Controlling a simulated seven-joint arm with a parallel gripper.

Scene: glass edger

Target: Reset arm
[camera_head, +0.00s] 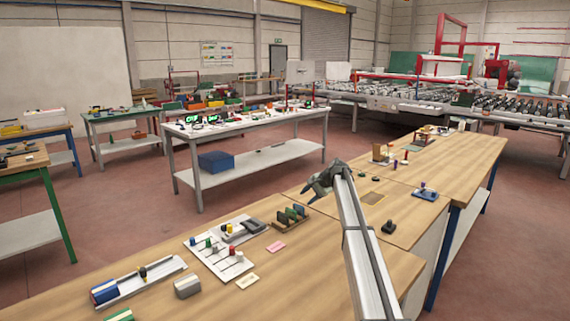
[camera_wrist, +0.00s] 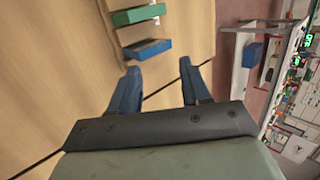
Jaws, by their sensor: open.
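My gripper (camera_head: 318,184) is at the end of my arm, above the far side of the wooden workbench (camera_head: 330,240) in the head view. In the wrist view my gripper (camera_wrist: 160,84) shows two blue fingers spread apart with nothing between them. Below the fingers are the bench top and its edge, with the floor beyond.
A white panel with coloured knobs (camera_head: 219,256), a rail with a blue block (camera_head: 138,282) and a grey block (camera_head: 187,286) lie on the bench at left. A small black knob (camera_head: 389,227) is right of my arm. A grey table (camera_head: 185,135) stands beyond an open floor gap.

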